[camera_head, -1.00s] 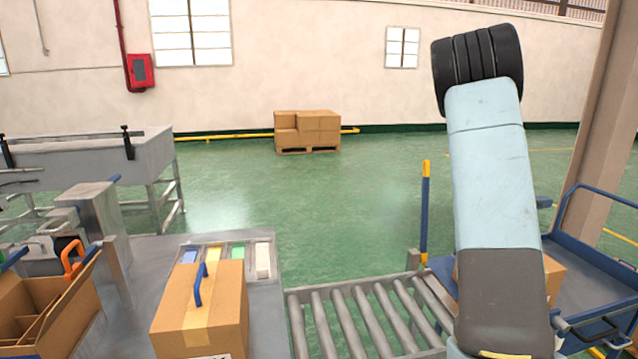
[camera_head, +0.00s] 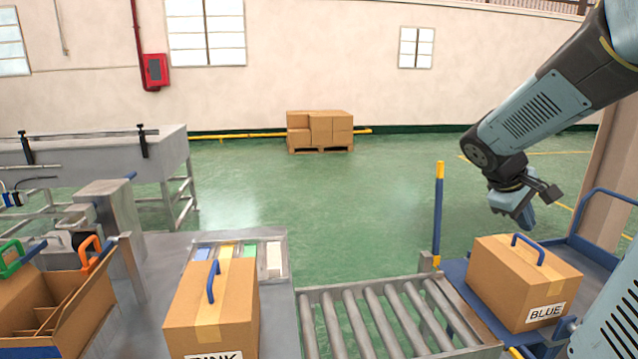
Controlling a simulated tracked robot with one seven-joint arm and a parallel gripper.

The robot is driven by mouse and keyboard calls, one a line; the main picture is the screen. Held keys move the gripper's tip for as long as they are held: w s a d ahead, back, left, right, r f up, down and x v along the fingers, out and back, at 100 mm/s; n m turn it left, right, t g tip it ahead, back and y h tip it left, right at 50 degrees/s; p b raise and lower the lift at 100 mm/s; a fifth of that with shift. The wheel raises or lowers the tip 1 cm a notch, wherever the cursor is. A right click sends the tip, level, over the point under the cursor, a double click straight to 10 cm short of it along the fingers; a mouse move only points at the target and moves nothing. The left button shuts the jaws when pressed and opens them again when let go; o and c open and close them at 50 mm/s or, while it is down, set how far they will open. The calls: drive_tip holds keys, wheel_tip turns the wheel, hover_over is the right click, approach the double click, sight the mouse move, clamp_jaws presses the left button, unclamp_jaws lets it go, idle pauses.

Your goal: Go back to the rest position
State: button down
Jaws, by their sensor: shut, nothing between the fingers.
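My gripper (camera_head: 527,212) hangs at the end of my arm on the right, pointing down. It is shut and empty. It is above and slightly behind a closed cardboard box labelled BLUE (camera_head: 500,285), apart from it. That box has a blue handle and rests on a blue cart (camera_head: 452,272) at the right. My arm bends in from the upper right edge.
A closed box with a partly cut label (camera_head: 185,300) stands on the grey table (camera_head: 275,325). An open divided box (camera_head: 75,310) is at left. A roller conveyor (camera_head: 370,315) runs between table and cart. A yellow-blue post (camera_head: 438,215) stands behind it. Open green floor lies beyond.

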drive_tip(key=s+a+r+m+t+y, duration=0.1)
drive_tip(key=s+a, duration=0.4)
drive_tip(key=a, duration=0.6)
drive_tip(key=s+a+r+m+t+y, duration=0.2)
drive_tip(key=s+a+y, duration=0.4)
drive_tip(key=a, duration=0.5)
drive_tip(key=shift+s+m+t, duration=0.2)
drive_tip(key=shift+m+t, duration=0.5)
drive_tip(key=shift+t, duration=0.1)
drive_tip(key=shift+a, duration=0.15)
